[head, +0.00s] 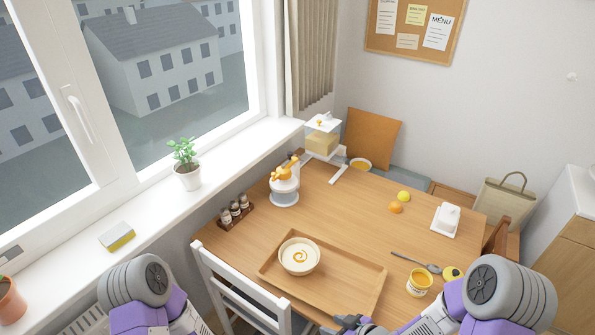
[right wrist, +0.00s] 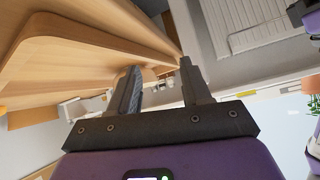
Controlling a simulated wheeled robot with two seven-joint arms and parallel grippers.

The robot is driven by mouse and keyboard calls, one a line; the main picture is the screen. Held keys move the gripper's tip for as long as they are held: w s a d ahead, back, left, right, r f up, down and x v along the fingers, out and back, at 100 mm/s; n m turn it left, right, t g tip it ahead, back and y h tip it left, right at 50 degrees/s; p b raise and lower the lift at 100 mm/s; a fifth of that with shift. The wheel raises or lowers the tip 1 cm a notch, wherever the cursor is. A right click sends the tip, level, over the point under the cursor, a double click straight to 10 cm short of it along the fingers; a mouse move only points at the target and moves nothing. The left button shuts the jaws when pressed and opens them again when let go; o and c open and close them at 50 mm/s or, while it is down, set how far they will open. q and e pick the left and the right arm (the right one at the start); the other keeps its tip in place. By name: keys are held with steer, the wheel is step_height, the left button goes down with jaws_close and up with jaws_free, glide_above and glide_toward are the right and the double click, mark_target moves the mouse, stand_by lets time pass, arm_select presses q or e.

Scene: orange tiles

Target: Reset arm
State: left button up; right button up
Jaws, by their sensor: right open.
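My right gripper (head: 350,322) shows as a small dark part at the bottom edge of the head view, by the front edge of the wooden tray (head: 345,293). In the right wrist view its two dark fingers (right wrist: 158,80) stand apart with nothing between them. My right arm comes in at the bottom right. My left arm shows at the bottom left, below the window sill, and its gripper is out of the picture.
A bowl (head: 299,257) stands on the tray on the wooden table (head: 330,215). A white chair (head: 240,290) stands at the front left.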

steer(key=s+f+m+g+h+b, duration=0.1)
steer(key=s+f+m+g+b, duration=0.2)
steer(key=f, duration=0.7)
steer(key=s+f+m+g+h+b, duration=0.2)
steer(key=s+f+m+g+b, duration=0.1)
steer(key=s+f+m, duration=0.4)
step_height(320, 180, down, 4)
steer(key=s+b, duration=0.1)
steer(key=s, duration=0.1)
steer(key=shift+s+a+r+b, duration=0.2)
steer(key=shift+s+r+b, duration=0.1)
steer(key=shift+b, duration=0.1)
